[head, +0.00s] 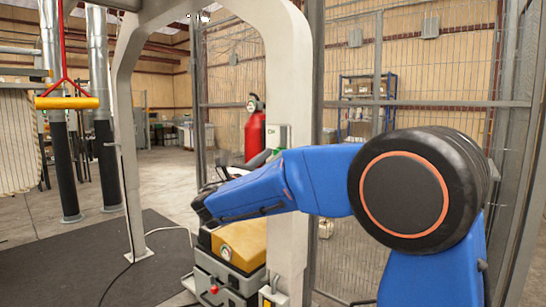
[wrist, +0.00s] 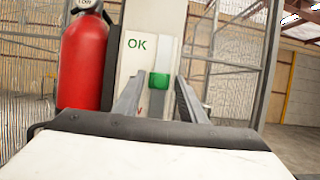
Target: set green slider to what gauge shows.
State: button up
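The green slider (wrist: 159,80) sits in a vertical slot of a white panel (wrist: 137,70) marked with a green "OK" beside it. Part of a red mark shows lower down between my fingers. My gripper (wrist: 160,77) is open, its two grey fingers pointing at the panel on either side of the slot, at about slider height. I cannot tell whether they touch the slider. A round gauge (head: 253,104) shows at the top of the red fire extinguisher (head: 255,135); its reading is too small to make out. In the wrist view the extinguisher's top is cut off.
The panel is at a pale frame post (head: 289,60), with the extinguisher close on its left. A yellow-topped cart (head: 240,245) stands below my arm. Wire mesh fencing (head: 350,50) stands behind. A yellow bar (head: 67,103) hangs at the left.

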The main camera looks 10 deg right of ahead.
jog(key=shift+w+d+r, duration=0.15)
jog(key=shift+w+d, duration=0.05)
jog(key=shift+d, duration=0.05)
grip_shut()
notch_tip(320, 180, down, 7)
dwell(0.4)
jog(key=shift+r, duration=0.1)
grip_release()
jog(key=shift+a, duration=0.1)
jog(key=v, duration=1.7)
